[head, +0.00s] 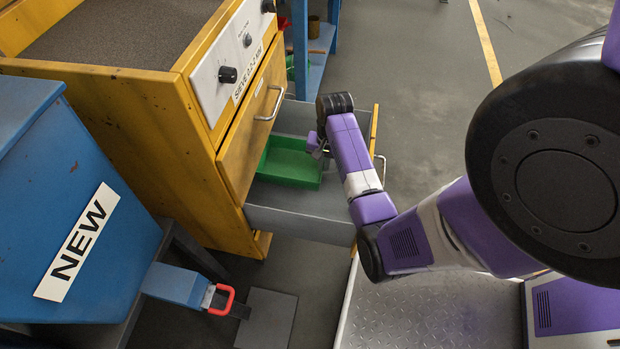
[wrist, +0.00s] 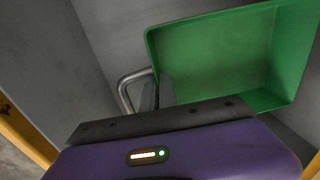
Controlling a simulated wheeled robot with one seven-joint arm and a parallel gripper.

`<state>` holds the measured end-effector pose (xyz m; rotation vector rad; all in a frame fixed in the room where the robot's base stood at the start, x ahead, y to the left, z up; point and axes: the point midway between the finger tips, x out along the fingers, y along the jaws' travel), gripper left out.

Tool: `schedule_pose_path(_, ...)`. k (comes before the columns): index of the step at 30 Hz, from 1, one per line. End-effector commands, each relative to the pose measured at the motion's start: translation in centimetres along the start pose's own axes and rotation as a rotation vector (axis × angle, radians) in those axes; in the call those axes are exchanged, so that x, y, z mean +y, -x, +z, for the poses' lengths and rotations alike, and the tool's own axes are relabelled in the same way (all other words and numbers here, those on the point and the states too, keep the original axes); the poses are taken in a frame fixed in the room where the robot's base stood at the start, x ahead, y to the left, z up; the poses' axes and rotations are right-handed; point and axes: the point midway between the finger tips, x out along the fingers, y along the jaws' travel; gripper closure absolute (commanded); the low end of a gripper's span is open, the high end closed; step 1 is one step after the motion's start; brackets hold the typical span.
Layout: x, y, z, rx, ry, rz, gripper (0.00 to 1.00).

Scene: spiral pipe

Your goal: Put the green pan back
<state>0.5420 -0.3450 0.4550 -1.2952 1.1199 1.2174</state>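The green pan (head: 290,163) sits in the pulled-out grey lower drawer (head: 300,222) of the yellow sieve cabinet. It also fills the upper right of the wrist view (wrist: 215,55), where I look into it and it appears empty. My gripper (head: 319,149) is down at the pan's right edge, with the arm reaching over the drawer. In the wrist view a bent metal handle (wrist: 128,88) shows beside the pan's near corner.
The yellow cabinet (head: 205,150) has an upper drawer front with a metal handle (head: 275,103). The open drawer's yellow front has its own handle (head: 381,166). A blue bin marked NEW (head: 80,190) and a red-handled lever (head: 224,300) stand at left. Floor beyond the drawer is clear.

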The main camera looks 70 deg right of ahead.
Motion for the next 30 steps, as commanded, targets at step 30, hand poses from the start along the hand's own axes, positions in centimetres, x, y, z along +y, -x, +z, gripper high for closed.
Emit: schedule_pose_path(30,0.4,-6.8,0.0,0.002,0.0,-0.001,0.84)
